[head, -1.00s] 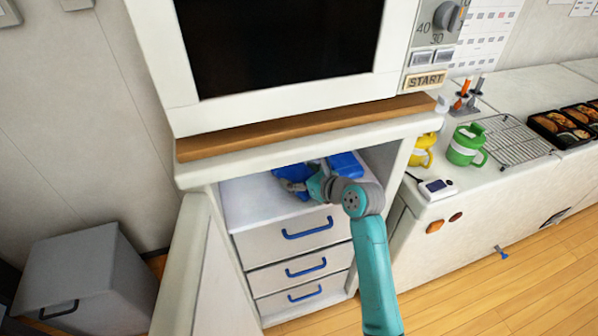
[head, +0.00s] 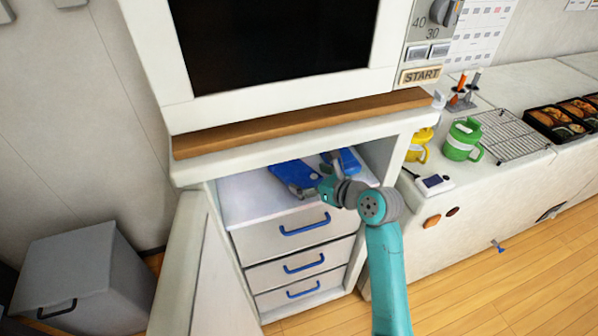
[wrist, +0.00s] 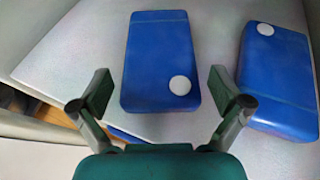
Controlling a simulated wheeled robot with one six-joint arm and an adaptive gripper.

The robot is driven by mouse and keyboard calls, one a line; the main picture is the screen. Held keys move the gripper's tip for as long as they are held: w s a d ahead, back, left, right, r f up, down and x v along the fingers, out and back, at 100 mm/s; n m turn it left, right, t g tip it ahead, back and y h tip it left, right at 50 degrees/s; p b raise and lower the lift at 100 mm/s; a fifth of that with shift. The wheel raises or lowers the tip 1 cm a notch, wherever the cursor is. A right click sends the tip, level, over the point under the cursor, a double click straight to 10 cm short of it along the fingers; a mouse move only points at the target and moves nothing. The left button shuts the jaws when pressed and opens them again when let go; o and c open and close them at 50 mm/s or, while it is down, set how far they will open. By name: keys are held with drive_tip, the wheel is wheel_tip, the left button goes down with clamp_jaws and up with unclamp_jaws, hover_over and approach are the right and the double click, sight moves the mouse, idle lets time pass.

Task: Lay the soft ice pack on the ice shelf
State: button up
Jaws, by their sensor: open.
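Two blue packs, each with a white round spot, lie flat on the white shelf (head: 245,203) inside the open cabinet. One pack (head: 290,174) lies at the left; in the wrist view it (wrist: 158,55) is straight ahead, between the lines of my fingers. The other pack (head: 349,160) lies apart to its right, and in the wrist view it (wrist: 278,85) is near the right edge. I cannot tell by looks which one is soft. My gripper (wrist: 161,90) is open and empty at the near end of the left pack; in the head view it (head: 318,178) partly covers the packs.
The cabinet's top board (head: 300,124) hangs over the shelf, with a microwave (head: 290,90) on it. The open door (head: 185,260) stands at the left. Drawers (head: 300,245) are below the shelf. Mugs (head: 462,139) stand on the right counter.

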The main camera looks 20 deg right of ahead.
drive_tip(key=s+d, duration=0.3)
drive_tip(key=s, duration=0.6)
drive_tip(key=shift+d, duration=0.35)
drive_tip(key=shift+s, duration=0.1)
drive_tip(key=s+a+f+n+h, duration=0.2)
drive_tip(key=s+f+n, duration=0.4)
drive_tip(key=s, duration=0.3)
drive_tip(key=s+a+f+n+h, duration=0.25)
drive_tip(key=s+f+n, duration=0.35)
drive_tip(key=s, duration=0.3)
drive_tip(key=s+a+r+n+t, duration=0.1)
drive_tip(key=s+r+n, duration=0.2)
drive_tip(key=s+n, duration=0.6)
drive_tip(key=s+a+r+n+t, duration=0.1)
drive_tip(key=s+r+n, duration=0.3)
drive_tip(key=s+n, duration=0.6)
drive_tip(key=shift+s+n, duration=0.3)
drive_tip(key=shift+s, duration=0.8)
